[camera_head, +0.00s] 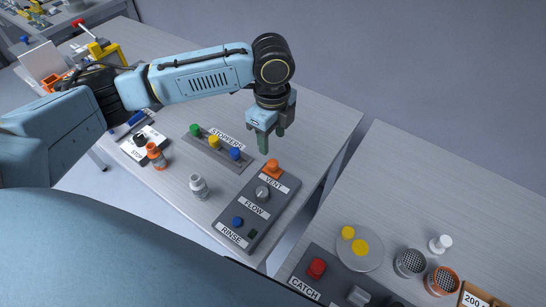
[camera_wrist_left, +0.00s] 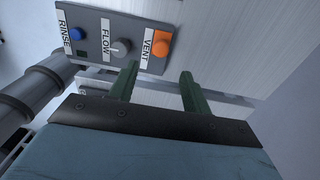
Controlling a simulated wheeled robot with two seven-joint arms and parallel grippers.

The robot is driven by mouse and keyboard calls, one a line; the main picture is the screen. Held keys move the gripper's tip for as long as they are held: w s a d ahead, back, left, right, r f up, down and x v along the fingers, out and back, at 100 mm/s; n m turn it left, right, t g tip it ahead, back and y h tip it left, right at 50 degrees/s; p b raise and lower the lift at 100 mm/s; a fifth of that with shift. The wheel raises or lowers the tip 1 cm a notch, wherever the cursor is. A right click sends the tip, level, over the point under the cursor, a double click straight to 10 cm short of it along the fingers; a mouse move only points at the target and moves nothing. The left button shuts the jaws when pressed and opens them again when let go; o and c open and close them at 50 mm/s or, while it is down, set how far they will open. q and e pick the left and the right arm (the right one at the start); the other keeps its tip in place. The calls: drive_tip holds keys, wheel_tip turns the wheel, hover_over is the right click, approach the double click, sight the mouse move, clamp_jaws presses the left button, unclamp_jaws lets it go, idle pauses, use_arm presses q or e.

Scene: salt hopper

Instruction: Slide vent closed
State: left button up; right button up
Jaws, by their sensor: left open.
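The vent control is an orange knob (camera_head: 273,168) at the far end of a dark grey panel (camera_head: 258,221), above the label VENT. It also shows in the left wrist view as an orange square with a round top (camera_wrist_left: 161,43). My left gripper (camera_head: 271,145) points down just behind the vent knob in the head view. Its two green fingers (camera_wrist_left: 158,86) are apart with nothing between them, and the knob lies beyond the fingertips, not touched as far as I can see. My right gripper is not in view.
The same panel has a grey FLOW knob (camera_head: 263,193) and a blue RINSE button (camera_head: 237,221). A stoppers rack (camera_head: 215,146) and a small grey bottle (camera_head: 199,187) stand left of it. A second table on the right holds the CATCH panel (camera_head: 330,283).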

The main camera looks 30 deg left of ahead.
sight(273, 163)
use_arm(q)
wheel_tip(273, 163, down, 9)
drive_tip(key=shift+r+b, duration=0.1)
drive_tip(key=shift+b, duration=0.2)
clamp_jaws()
idle(0.3)
